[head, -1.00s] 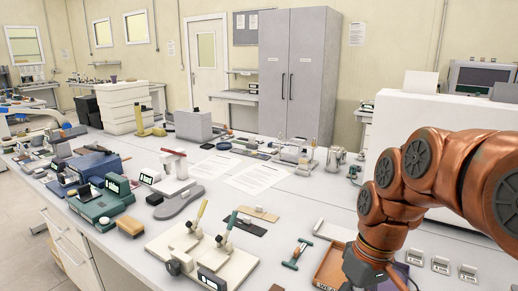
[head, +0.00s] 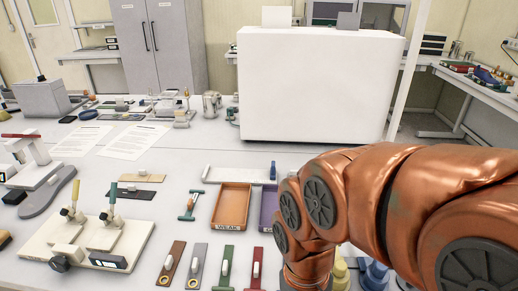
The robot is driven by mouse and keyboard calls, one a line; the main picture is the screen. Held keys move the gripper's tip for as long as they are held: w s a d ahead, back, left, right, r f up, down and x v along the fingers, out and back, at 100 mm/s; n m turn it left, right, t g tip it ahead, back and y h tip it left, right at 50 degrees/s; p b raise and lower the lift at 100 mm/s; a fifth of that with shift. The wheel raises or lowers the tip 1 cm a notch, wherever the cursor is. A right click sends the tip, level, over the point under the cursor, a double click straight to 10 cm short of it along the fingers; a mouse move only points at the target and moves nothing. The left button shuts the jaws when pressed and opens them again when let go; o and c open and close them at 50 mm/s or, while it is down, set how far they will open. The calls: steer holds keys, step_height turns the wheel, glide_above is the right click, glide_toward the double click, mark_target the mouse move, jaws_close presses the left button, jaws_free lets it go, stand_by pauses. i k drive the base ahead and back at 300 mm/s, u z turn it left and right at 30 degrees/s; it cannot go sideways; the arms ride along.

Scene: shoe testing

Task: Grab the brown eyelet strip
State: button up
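The brown eyelet strip (head: 171,264) lies flat on the table near the bottom edge of the head view. My arm comes in from the right and bends down right of the row. My gripper is below the picture edge, so its fingers are hidden.
A green strip (head: 224,268) and a red strip (head: 255,270) continue the row. A cream fixture (head: 135,245) stands left of it. Behind are a brown tray (head: 232,204), a purple tray (head: 268,210) and a teal-handled tool (head: 190,204). A white box (head: 315,90) stands farther back.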

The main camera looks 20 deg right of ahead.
mark_target(171, 263)
steer(key=z, duration=0.75)
steer(key=k, duration=0.35)
steer(key=u, duration=0.85)
steer(key=i, duration=0.3)
steer(key=u, duration=0.55)
steer(key=k, duration=1.3)
steer(key=u, duration=0.7)
steer(key=i, duration=1)
steer(key=u, duration=0.2)
